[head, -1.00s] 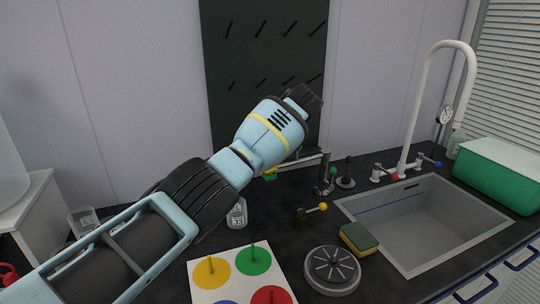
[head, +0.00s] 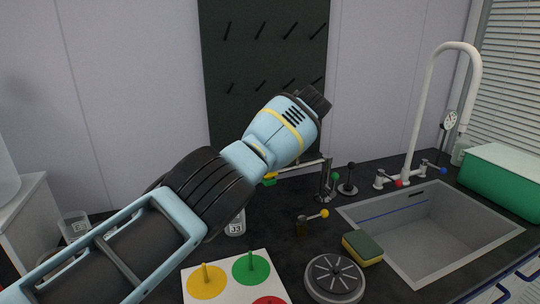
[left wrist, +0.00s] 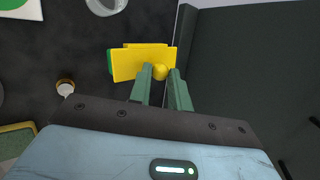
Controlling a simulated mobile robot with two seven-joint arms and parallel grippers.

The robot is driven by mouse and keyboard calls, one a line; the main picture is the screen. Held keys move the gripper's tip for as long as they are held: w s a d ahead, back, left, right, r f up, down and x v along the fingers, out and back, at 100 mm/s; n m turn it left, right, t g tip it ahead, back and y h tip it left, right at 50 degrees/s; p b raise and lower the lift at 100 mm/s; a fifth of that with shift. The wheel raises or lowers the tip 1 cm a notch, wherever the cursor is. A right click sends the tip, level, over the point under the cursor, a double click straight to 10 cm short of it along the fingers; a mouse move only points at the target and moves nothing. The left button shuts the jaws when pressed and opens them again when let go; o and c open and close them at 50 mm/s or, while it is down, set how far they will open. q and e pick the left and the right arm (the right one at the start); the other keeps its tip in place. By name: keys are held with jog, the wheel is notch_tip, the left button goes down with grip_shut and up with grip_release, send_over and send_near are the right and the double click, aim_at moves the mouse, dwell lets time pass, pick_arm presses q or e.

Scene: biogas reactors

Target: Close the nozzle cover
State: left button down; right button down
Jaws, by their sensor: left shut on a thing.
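A yellow plate (left wrist: 142,63) with a green part along its left edge shows in the left wrist view; I take it for the nozzle cover. A yellow ball knob (left wrist: 160,72) sits in front of it, between my left fingertips. My left gripper (left wrist: 164,78) is shut on this knob. In the head view my left arm reaches across the counter, and its fingers are hidden behind the wrist. A small yellow and green part (head: 269,179) shows just below the wrist. How far the cover is open cannot be told. My right gripper is out of view.
A sink (head: 430,225) with a white faucet is at right.

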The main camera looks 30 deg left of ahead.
pick_arm(q)
jog(key=shift+f, duration=0.1)
jog(key=c, duration=1.6)
grip_release()
jog(key=shift+b+v, duration=0.3)
jog(key=shift+v, duration=3.6)
